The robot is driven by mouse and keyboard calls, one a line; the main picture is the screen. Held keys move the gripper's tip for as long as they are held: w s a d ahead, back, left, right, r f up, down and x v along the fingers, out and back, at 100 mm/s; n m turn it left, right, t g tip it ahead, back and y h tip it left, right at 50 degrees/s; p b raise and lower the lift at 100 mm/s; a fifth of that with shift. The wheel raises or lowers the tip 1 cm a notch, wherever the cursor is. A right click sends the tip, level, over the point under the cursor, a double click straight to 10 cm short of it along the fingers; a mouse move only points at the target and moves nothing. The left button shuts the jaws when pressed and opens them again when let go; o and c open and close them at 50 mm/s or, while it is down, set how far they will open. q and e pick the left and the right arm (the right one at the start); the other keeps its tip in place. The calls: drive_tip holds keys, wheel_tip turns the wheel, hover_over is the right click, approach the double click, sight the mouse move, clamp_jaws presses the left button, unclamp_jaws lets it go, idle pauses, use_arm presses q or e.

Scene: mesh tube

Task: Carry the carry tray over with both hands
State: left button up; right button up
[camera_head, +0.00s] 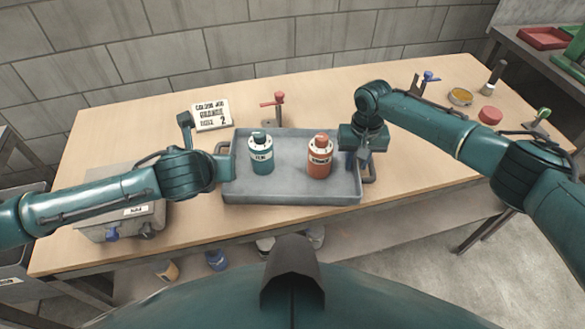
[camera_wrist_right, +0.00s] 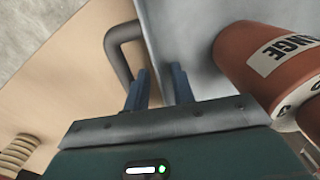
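The grey carry tray (camera_head: 290,193) lies on the wooden table. A teal bottle (camera_head: 261,155) and an orange bottle (camera_head: 320,158) stand upright in it. My left gripper (camera_head: 226,167) is at the tray's left end, beside the left handle (camera_head: 222,147); its fingers are too hidden to tell their state. My right gripper (camera_head: 352,160) is at the right end, near the right handle (camera_head: 369,167). In the right wrist view its fingers (camera_wrist_right: 158,90) are apart, near the tray's end wall (camera_wrist_right: 152,45), with the handle (camera_wrist_right: 122,50) left of them and the orange bottle (camera_wrist_right: 265,65) to the right.
A sign (camera_head: 211,114) and a red-topped clamp (camera_head: 277,103) stand behind the tray. A grey box (camera_head: 120,220) is under my left arm. A red round item (camera_head: 490,115) and a yellow tin (camera_head: 460,97) are at the right. The table front right of the tray is clear.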

use_arm(q)
drive_tip(key=shift+s+r, duration=0.25)
drive_tip(key=shift+r, duration=0.1)
use_arm(e)
drive_tip(key=shift+r, duration=0.2)
wheel_tip(320, 180, up, 12)
drive_tip(key=shift+f, duration=0.2)
use_arm(q)
drive_tip(key=shift+s, duration=0.1)
